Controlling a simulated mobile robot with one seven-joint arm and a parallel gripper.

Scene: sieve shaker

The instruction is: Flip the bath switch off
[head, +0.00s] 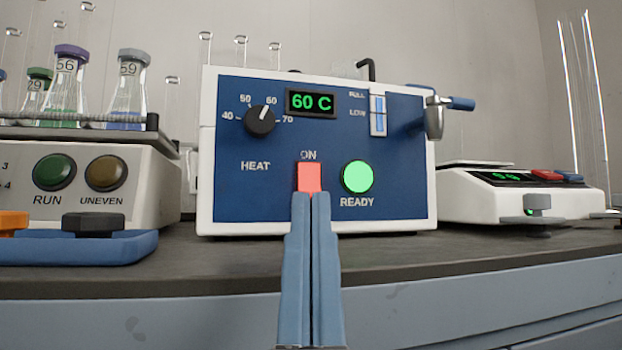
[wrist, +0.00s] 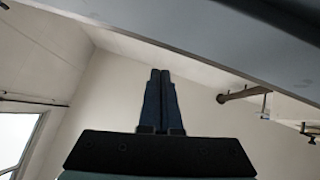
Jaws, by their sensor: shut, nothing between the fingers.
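The bath (head: 225,190) is a white box with a blue front panel, in the middle of the head view. Its red switch (head: 310,176) sits under the word ON, and the switch's lower end is hidden behind my fingertips. The display (head: 311,102) reads 60 C, and the round READY lamp (head: 357,177) is bright green. My gripper (head: 310,200) is shut and empty, with its blue fingertips in front of the switch's lower edge; whether they touch it I cannot tell. The wrist view shows the shut fingers (wrist: 160,75) but not the switch.
A shaker (head: 90,170) with flasks stands left, with a blue tray (head: 100,248) before it. A white balance (head: 490,205) stands right. A heat knob (head: 261,120) and a lever with blue handle (head: 460,103) are on the bath. Bench (head: 400,250) before the bath is clear beside my gripper.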

